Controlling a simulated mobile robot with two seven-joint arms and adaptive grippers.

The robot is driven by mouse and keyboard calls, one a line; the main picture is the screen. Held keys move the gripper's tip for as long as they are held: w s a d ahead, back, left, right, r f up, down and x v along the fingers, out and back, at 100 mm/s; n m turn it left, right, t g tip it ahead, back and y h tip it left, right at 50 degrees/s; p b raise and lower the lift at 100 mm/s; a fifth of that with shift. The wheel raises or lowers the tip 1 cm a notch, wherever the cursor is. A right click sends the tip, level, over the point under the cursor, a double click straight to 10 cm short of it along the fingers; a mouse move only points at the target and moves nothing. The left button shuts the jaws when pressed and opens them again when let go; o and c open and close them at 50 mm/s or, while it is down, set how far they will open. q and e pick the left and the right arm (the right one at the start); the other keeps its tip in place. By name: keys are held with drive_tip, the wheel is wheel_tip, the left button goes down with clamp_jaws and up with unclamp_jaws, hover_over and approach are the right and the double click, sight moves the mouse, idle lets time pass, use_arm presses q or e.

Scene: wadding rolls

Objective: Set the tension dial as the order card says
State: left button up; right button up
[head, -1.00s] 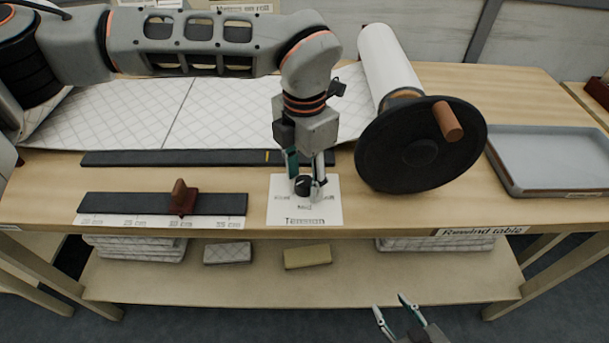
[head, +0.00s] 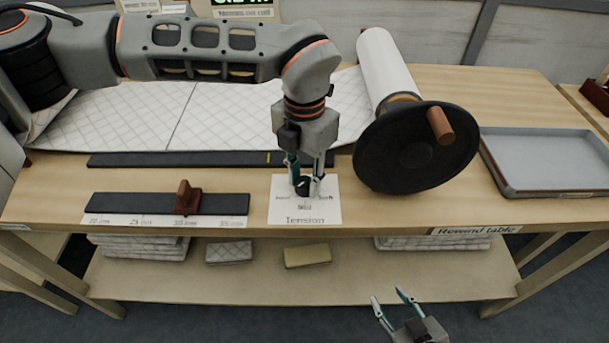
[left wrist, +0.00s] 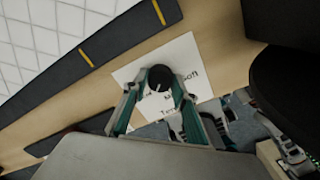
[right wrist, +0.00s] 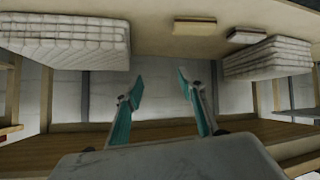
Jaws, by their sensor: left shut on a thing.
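The black tension dial (head: 303,185) stands on a white label plate (head: 306,211) printed "Tension", near the table's front edge. My left gripper (head: 305,188) points down over it, shut on the dial with a finger on either side. In the left wrist view the dial (left wrist: 160,77) shows a pale pointer line between the fingertips. My right gripper (head: 394,299) is open and empty, low in front of the table; its spread fingers also show in the right wrist view (right wrist: 160,88). The order card, perhaps one of the signs at the back (head: 245,8), is cut off and not readable.
A black disc with a brown crank handle (head: 441,125) stands just right of the dial, before a white roll (head: 388,65). A grey tray (head: 550,160) lies at right. A dark red slider block (head: 187,200) sits on a ruled bar at left. Folded pads lie on the lower shelf.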

use_arm(q)
drive_tip(key=n+p, duration=0.1)
drive_tip(key=n, duration=0.1)
drive_tip(key=n+p, duration=0.1)
drive_tip(key=n, duration=0.1)
drive_tip(key=shift+r+n, duration=0.2)
drive_tip(key=shift+n, duration=0.1)
drive_tip(key=shift+n+p, duration=0.3)
drive_tip(key=shift+n, duration=1.5)
drive_tip(key=n, duration=0.2)
drive_tip(key=shift+f+n+p, duration=0.1)
drive_tip(key=shift+n+p, duration=0.3)
drive_tip(key=n, duration=0.3)
drive_tip(key=shift+n, duration=0.3)
drive_tip(key=n, duration=0.5)
drive_tip(key=shift+p, duration=0.35)
drive_tip(key=shift+n, duration=0.8)
use_arm(e)
drive_tip(key=r, duration=0.2)
drive_tip(key=a+r, duration=0.1)
drive_tip(key=shift+s, duration=0.4)
use_arm(q)
drive_tip(key=shift+w, duration=0.1)
use_arm(e)
drive_tip(key=shift+s+f, duration=0.1)
drive_tip(key=shift+f, duration=0.05)
